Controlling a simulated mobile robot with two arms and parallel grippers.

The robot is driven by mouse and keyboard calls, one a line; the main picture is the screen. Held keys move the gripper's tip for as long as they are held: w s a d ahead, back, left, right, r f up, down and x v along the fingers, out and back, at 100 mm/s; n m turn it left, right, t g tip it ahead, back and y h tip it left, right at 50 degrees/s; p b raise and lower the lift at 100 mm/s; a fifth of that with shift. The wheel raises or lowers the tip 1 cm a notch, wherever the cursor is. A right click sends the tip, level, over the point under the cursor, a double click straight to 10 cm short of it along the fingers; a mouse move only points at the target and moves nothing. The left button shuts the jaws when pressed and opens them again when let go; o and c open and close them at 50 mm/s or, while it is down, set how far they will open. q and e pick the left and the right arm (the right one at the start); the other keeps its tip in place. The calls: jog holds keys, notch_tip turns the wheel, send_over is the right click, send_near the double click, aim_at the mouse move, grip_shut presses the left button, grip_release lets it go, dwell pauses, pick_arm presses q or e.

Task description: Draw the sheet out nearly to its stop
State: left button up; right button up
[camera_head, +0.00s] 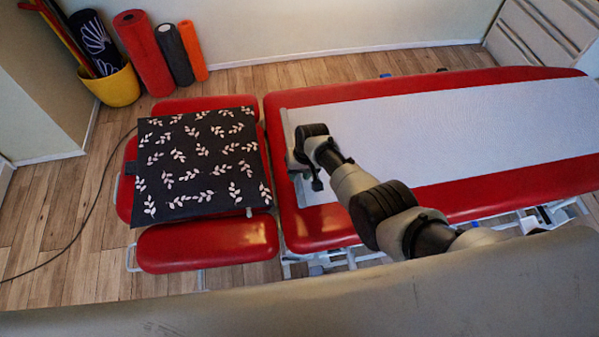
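The white sheet (430,130) lies flat along the red treatment table (325,222), from the right side of the picture to near the table's left end. A pale bar (287,122) edges the sheet's left end. My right gripper (304,176) is at this bar, its arm reaching in from the lower right. Its dark fingers point down at the bar and hide part of it. I cannot tell whether they are closed around it. My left gripper is not in view.
The table's separate red head section (210,245) carries a dark leaf-patterned cloth (200,160). A yellow bucket (115,87) and red (145,52), grey and orange rollers stand by the back wall. A dark cable (98,190) crosses the open wooden floor at left.

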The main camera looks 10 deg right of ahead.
jog(key=shift+d+r+p, duration=0.1)
jog(key=shift+r+p, duration=0.2)
jog(key=shift+r, duration=0.1)
jog(key=shift+d+r+p, duration=0.3)
jog(key=shift+r+p, duration=0.1)
jog(key=shift+r, duration=1.2)
jog(key=shift+d+r+p, duration=0.35)
jog(key=shift+r, duration=1.3)
jog(key=shift+d+r+p, duration=0.3)
jog(key=shift+r+p, duration=0.1)
jog(key=shift+r, duration=1.2)
